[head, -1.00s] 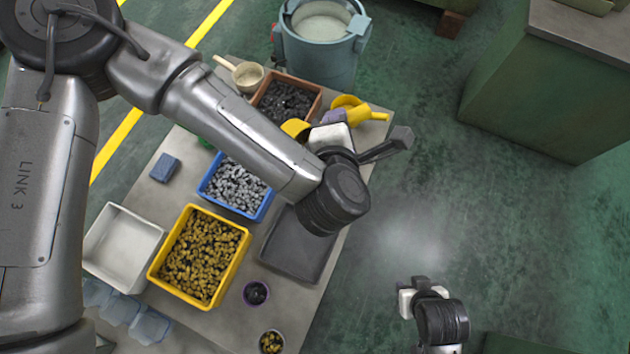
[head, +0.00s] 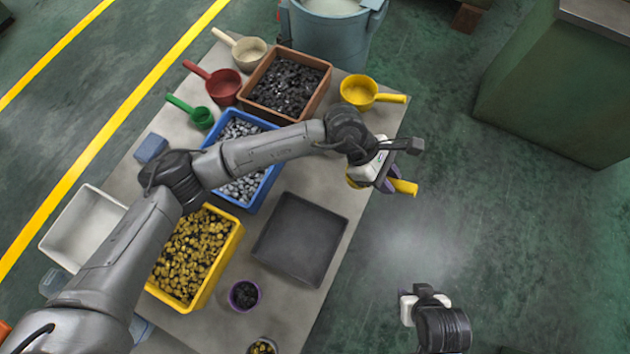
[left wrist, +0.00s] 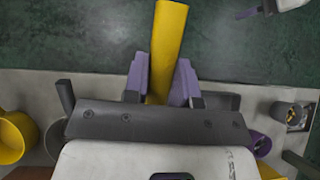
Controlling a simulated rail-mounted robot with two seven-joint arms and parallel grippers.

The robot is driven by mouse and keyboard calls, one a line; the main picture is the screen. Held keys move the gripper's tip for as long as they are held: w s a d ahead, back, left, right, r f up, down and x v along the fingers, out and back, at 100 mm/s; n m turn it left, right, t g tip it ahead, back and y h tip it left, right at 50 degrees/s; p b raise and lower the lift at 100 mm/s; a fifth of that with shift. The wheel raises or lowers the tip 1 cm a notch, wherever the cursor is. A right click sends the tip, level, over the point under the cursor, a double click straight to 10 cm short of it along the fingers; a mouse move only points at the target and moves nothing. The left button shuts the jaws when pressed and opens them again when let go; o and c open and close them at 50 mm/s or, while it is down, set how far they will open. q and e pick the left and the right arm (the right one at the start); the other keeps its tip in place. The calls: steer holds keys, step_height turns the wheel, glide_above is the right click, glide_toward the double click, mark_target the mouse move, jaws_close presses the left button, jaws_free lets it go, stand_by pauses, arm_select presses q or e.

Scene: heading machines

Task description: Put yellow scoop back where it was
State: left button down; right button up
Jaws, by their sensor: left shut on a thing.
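My left gripper (head: 388,180) is shut on the handle of a yellow scoop (head: 404,187), at the table's right edge. Its handle sticks out to the right, and part of its bowl shows left of the gripper; the arm hides the rest. In the left wrist view the yellow handle (left wrist: 168,45) stands between the purple fingers of the left gripper (left wrist: 162,85). A second yellow scoop (head: 358,90) lies on the table right of the brown bin, handle pointing right. My right gripper (head: 408,306) is over the floor, off the table; its fingers are not clear.
The brown bin (head: 322,92) of dark pieces, blue bin (head: 262,192) and yellow bin (head: 226,250) fill the table's middle. A dark empty tray (head: 302,238) lies below the left gripper. Cream (head: 249,50), red (head: 224,84) and green (head: 202,118) scoops line the left edge.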

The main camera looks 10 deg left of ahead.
arm_select(q)
steer(key=shift+g, duration=0.7)
steer(key=shift+w+a+f+b, duration=0.45)
steer(key=shift+w+a+f, duration=0.45)
steer(key=shift+a+f, duration=1.4)
steer(key=shift+w+a+f+b, duration=0.4)
steer(key=shift+w+a+f, duration=0.75)
steer(key=shift+f, duration=1.95)
steer(key=shift+w+a+f+b, duration=0.45)
steer(key=shift+w+a+f, duration=0.2)
steer(key=shift+a+f, duration=1.75)
steer(key=shift+d+f, duration=0.3)
steer(key=shift+d, duration=0.05)
arm_select(e)
step_height(320, 180, down, 4)
steer(key=shift+a+r, duration=0.1)
steer(key=shift+r, duration=0.1)
steer(key=shift+f, duration=0.1)
arm_select(q)
steer(key=shift+f, duration=0.15)
steer(key=c, duration=0.9)
jaws_free()
